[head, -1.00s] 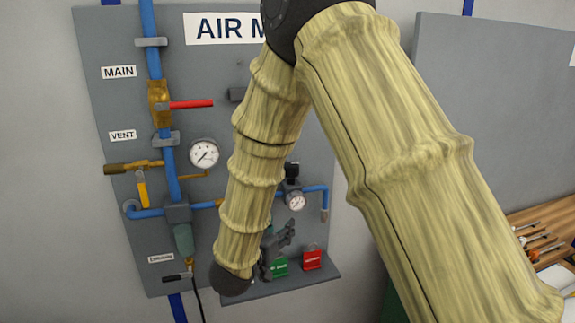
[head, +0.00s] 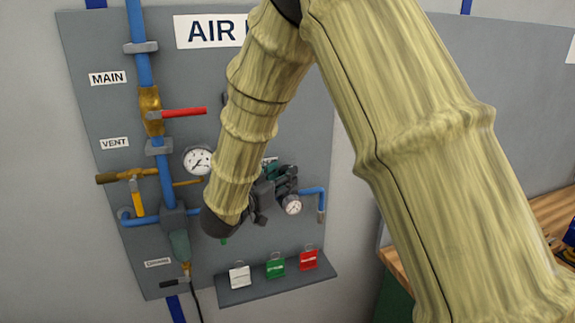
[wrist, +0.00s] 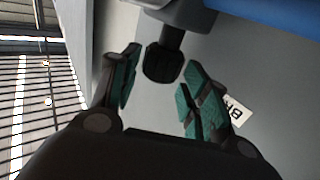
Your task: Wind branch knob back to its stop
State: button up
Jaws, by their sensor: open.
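The branch knob (wrist: 163,63) is a black round knob on a short stem, below a grey body in the wrist view. My gripper (wrist: 160,76) is open, with a teal-padded finger on each side of the knob near the fingertips. Gaps show on both sides, so it does not grip the knob. In the head view my gripper (head: 284,178) is at the branch regulator, just above its small gauge (head: 292,205), and hides the knob there.
The board (head: 105,210) carries a blue pipe (head: 164,182), a red-handled valve (head: 180,112), a yellow vent lever (head: 137,200) and a larger gauge (head: 198,160). Below, a shelf (head: 285,288) bears white (head: 240,277), green (head: 275,268) and red (head: 308,260) tags.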

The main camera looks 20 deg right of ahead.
aim_at(287, 167)
jog(key=shift+p+x, duration=0.5)
jog(key=shift+x, duration=1.15)
jog(key=shift+c, duration=0.3)
jog(key=c, duration=0.7)
jog(key=shift+f, duration=0.1)
jog(key=shift+b, duration=0.45)
jog(key=shift+n+t+y, duration=0.4)
jog(key=shift+t, duration=0.1)
jog(key=shift+n+t+y+b, duration=0.4)
jog(key=shift+y+b, duration=0.1)
jog(key=shift+b, duration=0.05)
